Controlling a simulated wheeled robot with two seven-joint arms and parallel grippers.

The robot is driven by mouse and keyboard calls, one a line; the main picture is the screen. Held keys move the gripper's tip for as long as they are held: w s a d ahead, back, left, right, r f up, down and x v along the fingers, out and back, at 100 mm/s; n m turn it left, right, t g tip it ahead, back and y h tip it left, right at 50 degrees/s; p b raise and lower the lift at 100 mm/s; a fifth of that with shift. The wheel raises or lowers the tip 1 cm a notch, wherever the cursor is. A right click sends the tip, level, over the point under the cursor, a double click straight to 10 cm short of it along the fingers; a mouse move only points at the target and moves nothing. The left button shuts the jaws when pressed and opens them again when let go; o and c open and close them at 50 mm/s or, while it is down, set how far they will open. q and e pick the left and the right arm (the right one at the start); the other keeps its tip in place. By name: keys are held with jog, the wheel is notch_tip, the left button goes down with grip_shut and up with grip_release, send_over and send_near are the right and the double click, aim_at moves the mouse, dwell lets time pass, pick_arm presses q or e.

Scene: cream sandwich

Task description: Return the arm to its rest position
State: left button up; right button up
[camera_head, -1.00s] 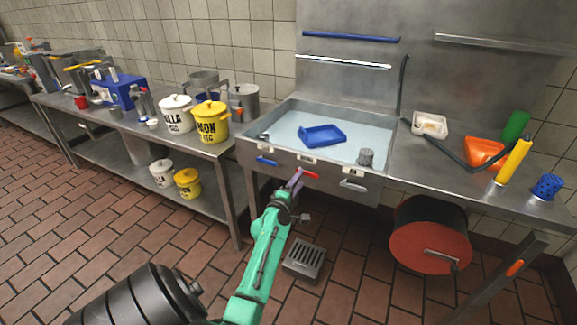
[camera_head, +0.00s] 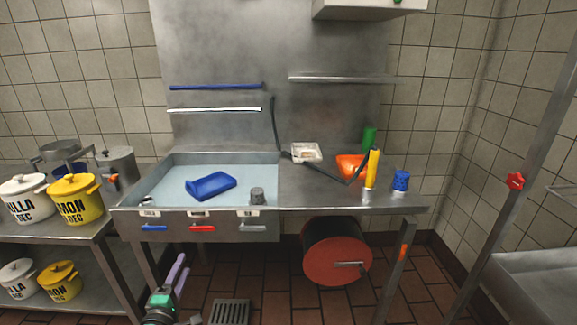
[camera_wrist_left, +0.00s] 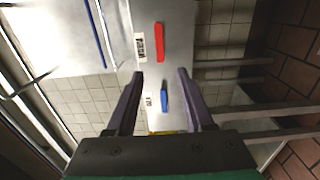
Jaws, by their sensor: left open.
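My left gripper (camera_head: 178,278) is low in the head view, in front of the sink and below its front panel. In the left wrist view its two purple-grey fingers (camera_wrist_left: 160,95) are spread apart with nothing between them. Beyond the fingers, the sink's front shows with a red handle (camera_wrist_left: 159,42) and a blue handle (camera_wrist_left: 164,97). The gripper looks apart from both. The red handle (camera_head: 202,228) and blue handle (camera_head: 154,228) also show in the head view. My right gripper is not in view.
The sink (camera_head: 150,186) holds a blue tray (camera_head: 211,186) and a small grey cup (camera_head: 257,195). Yellow and white pots stand on the left table. A red-ended drum (camera_head: 337,262) hangs under the right counter. A floor drain (camera_head: 229,313) lies below. The floor before the sink looks clear.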

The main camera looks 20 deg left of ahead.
pick_arm(q)
jog(key=s+d+f+m+g+h+p, duration=0.1)
jog(key=s+d+f+m+g+h, duration=0.25)
jog(key=f, duration=0.65)
jog(key=s+d+f+m+g+p, duration=0.1)
jog(key=s+d+f+m+g, duration=0.1)
jog(key=d+f+m, duration=0.55)
jog(key=s+d+f+m+g+h+p, duration=0.1)
jog(key=s+d+f+g+h+p, duration=0.15)
jog(key=f, duration=0.85)
jog(key=s+d+f+m+g, duration=0.1)
jog(key=s+f+m, duration=0.3)
jog(key=s, duration=0.4)
jog(key=s+d+f+m+g, duration=0.1)
jog(key=s+f+m+g, duration=0.3)
jog(key=s, duration=0.5)
jog(key=s+d+f+m+g+p, duration=0.1)
jog(key=s+f+m+g, duration=0.2)
jog(key=s, duration=0.5)
jog(key=shift+s+f+m, duration=0.35)
jog(key=shift+f+m, duration=0.1)
jog(key=shift+m, duration=0.35)
